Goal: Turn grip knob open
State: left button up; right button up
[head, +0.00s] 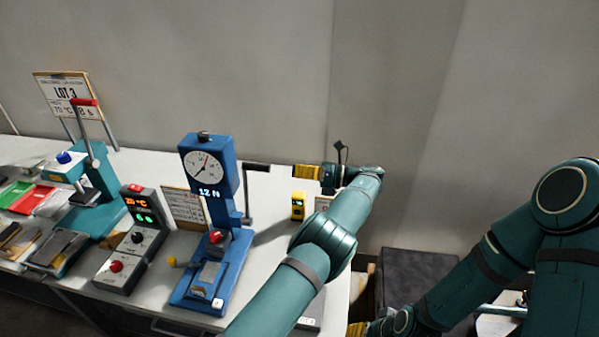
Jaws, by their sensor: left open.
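A blue tester (208,170) with a round dial and a "12 N" display stands on the white table. It has a red knob (215,237) at its lower clamp, a small yellow knob (173,261) at its left side and a dark cap on top. No label shows which is the grip knob. My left gripper (297,172), yellow and black, is open, right of the tester and apart from it, pointing left. A black bar handle (257,167) on a post lies between them. My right gripper (358,329) shows only partly at the bottom edge; its jaws are unclear.
A control box (134,238) with red and green displays and a teal lever press (95,165) stand to the left. A small yellow device (298,206) stands near the right end of the table (284,240). A dark box (415,270) is beyond that end. A wall closes the back.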

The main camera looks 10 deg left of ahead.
aim_at(215, 237)
jog(key=k, duration=1)
